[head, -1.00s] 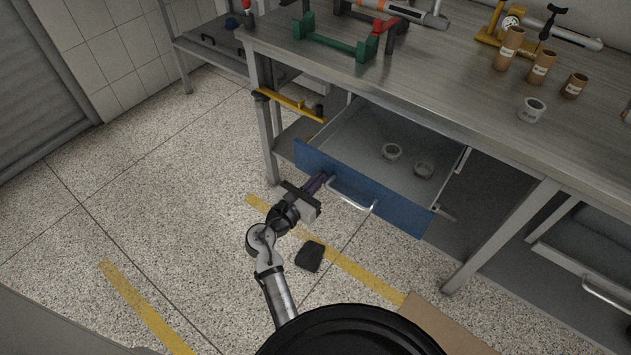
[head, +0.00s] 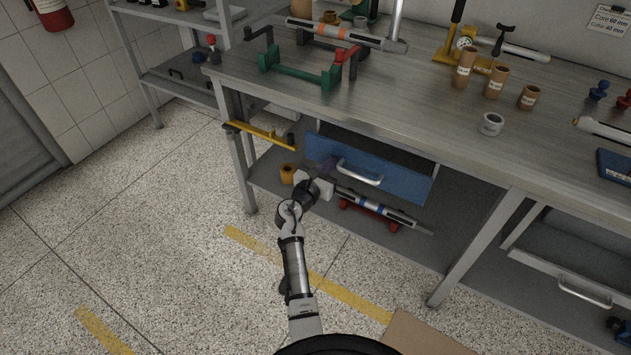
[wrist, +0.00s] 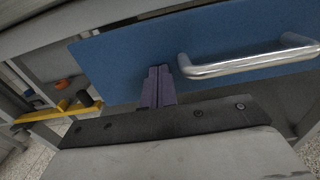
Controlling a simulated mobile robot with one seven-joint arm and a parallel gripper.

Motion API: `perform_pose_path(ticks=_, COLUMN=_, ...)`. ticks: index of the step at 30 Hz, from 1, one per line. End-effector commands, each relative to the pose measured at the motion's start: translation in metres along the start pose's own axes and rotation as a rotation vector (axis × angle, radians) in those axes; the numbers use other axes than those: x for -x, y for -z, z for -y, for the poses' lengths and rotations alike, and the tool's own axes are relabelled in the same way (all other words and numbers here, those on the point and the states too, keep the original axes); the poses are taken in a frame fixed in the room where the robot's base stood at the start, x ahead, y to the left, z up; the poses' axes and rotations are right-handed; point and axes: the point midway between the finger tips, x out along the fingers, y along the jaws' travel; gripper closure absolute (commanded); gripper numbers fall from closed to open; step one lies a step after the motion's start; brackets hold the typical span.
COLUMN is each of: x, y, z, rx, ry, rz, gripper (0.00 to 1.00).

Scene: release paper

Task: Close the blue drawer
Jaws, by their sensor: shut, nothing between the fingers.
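The blue drawer (head: 400,180) is under the workbench, pushed most of the way in, with a dark gap showing above its front panel. Its silver bar handle (head: 359,174) is on the front. The blue front (wrist: 220,32) and the handle (wrist: 245,64) fill much of the wrist view. My gripper (head: 328,164) is at the left part of the drawer front, left of the handle. In the wrist view its purple fingers (wrist: 158,84) are together and empty, with the tips at the blue panel; contact looks likely but is hard to confirm.
The steel workbench (head: 440,125) carries brown cups, a white cup and a green stand. A yellow bar (head: 262,134) juts out at the left of the drawer. A tool on a red stand (head: 375,209) lies on the shelf below. An open grey drawer (head: 570,262) is at right.

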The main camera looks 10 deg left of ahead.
Motion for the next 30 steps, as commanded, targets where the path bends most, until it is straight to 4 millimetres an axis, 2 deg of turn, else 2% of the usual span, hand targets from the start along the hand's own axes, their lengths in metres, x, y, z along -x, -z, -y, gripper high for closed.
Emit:
perform_pose_path(ticks=3, x=-0.025, y=0.001, z=0.001, rx=-0.001, ry=0.003, rz=0.0, gripper=1.0)
perform_pose_path(ticks=10, x=-0.051, y=0.001, z=0.0, rx=-0.001, ry=0.001, rz=0.0, gripper=1.0)
perform_pose_path(ticks=18, x=-0.061, y=-0.001, z=0.0, rx=-0.001, ry=-0.001, rz=0.001, gripper=1.0)
perform_pose_path(ticks=30, x=-0.063, y=-0.003, z=0.001, rx=-0.001, ry=0.0, rz=0.003, gripper=1.0)
